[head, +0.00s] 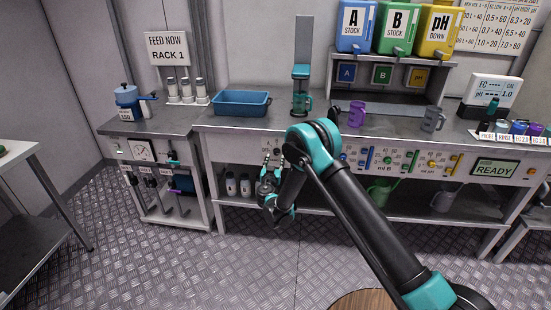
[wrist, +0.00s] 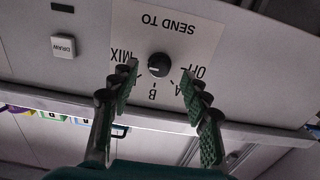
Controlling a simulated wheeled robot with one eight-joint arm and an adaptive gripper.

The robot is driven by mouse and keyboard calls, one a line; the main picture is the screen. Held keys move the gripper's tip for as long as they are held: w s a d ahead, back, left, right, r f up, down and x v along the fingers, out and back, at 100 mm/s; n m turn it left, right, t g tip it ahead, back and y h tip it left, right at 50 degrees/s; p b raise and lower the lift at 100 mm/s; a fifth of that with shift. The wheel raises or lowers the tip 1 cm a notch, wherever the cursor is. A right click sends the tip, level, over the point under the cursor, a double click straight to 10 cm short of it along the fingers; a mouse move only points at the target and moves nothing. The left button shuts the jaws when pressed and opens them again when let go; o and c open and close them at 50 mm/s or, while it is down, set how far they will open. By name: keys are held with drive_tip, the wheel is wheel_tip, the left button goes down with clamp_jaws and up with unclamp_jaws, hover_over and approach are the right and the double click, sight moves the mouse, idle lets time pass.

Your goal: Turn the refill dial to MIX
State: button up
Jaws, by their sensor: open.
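A small round black dial (wrist: 158,66) is on a white SEND TO plate (wrist: 185,42) on the bench's front panel. The plate appears upside down in the wrist view, with MIX left of the dial, OFF and A right, and B below. A pale mark shows on the knob, but I cannot tell surely which label it points to. My gripper (wrist: 160,74) is open, one green-padded finger on each side of the dial, apparently not touching it. In the head view my gripper (head: 272,158) is in front of the panel and hides the dial.
A DRAW button (wrist: 63,46) is left of the plate in the wrist view. The bench (head: 230,119) carries a blue tray (head: 242,104), a teal dispenser (head: 300,85) and a purple mug (head: 357,114). More knobs and a READY screen (head: 493,169) lie right along the panel.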

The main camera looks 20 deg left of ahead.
drive_tip(key=shift+v, duration=2.25)
drive_tip(key=w+d+r+m+g+h, duration=0.1)
drive_tip(key=w+d+r+h, duration=0.15)
drive_tip(key=d, duration=0.45)
drive_tip(key=w+d+r+g+h, duration=0.1)
drive_tip(key=w+d+r, duration=0.1)
drive_tip(key=d+r, duration=0.35)
drive_tip(key=w+d+r+m+g+h, duration=0.1)
drive_tip(key=w+d+h, duration=0.1)
drive_tip(key=d, duration=0.7)
drive_tip(key=s+d+r+m+g+h, duration=0.1)
drive_tip(key=s+d+r+g, duration=0.15)
drive_tip(key=d, duration=0.75)
drive_tip(key=s+d+r+g+h, duration=0.1)
drive_tip(key=s+d+r, duration=0.15)
drive_tip(key=d, duration=0.65)
drive_tip(key=s+d+g, duration=0.4)
drive_tip(key=s+d, duration=0.9)
drive_tip(key=s, duration=0.1)
drive_tip(key=s+d+f+g+y, duration=0.1)
drive_tip(key=s+f, duration=0.1)
drive_tip(key=s, duration=0.8)
drive_tip(key=s+d+f+g+y, duration=0.2)
drive_tip(key=s, duration=0.8)
drive_tip(key=shift+d, duration=0.15)
